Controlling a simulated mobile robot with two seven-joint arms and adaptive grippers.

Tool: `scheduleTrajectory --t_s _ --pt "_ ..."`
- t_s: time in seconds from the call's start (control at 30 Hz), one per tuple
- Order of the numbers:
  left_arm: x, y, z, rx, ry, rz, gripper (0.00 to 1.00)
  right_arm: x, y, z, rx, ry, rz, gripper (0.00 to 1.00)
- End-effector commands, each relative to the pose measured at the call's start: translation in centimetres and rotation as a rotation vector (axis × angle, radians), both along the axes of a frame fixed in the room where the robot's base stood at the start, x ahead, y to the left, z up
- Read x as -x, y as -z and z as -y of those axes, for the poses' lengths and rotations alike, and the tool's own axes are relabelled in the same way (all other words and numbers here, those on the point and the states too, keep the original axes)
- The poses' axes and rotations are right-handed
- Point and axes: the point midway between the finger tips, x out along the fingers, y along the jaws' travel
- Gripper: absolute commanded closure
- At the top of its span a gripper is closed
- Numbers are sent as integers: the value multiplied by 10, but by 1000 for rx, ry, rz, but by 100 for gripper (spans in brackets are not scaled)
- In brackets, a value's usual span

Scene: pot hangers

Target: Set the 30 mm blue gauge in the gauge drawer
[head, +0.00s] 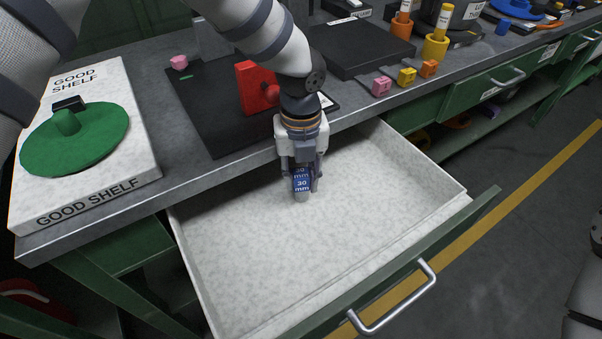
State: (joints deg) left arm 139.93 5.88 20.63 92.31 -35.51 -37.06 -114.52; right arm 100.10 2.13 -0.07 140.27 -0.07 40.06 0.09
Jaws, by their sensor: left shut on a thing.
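The blue gauge (302,184), marked "30 mm", is between the fingers of my left gripper (302,190). My left gripper is shut on it and points down over the open drawer (340,248). The drawer is pulled out from under the bench, with a pale speckled lining and a silver handle (395,302). The drawer is otherwise empty. I cannot tell whether the gauge touches the drawer floor. My right gripper is not in view; a grey arm part shows at the right edge.
A white "GOOD SHELF" board (135,165) with a green lid (75,140) lies on the bench at left. A red block (256,88) stands on a black mat (205,125) behind my left arm. Small pink, yellow and orange blocks (406,77) line the bench edge.

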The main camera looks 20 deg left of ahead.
Motion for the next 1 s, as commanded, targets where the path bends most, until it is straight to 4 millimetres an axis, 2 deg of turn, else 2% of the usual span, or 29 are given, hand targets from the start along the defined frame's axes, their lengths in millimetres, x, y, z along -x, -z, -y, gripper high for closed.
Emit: scheduleTrajectory --t_s 0.03,0.1,0.13,0.37,0.47,0.57,0.8,0.9,1.0 --pt "0 2 0 0 0 -1 72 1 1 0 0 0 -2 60" --pt "0 1 0 0 0 -1 56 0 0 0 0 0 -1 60" --pt "0 1 0 0 0 -1 54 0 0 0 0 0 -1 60" --pt "0 1 0 0 0 -1 54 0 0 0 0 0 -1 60" --pt "0 -5 0 0 0 1 54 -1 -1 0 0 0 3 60" --pt "-1 -26 1 2 -1 5 54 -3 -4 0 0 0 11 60" --pt "-1 -93 0 2 -2 5 54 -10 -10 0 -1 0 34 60" --pt "0 -110 0 1 0 3 54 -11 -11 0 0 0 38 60" --pt "0 -120 0 -1 0 0 54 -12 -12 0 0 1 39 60"
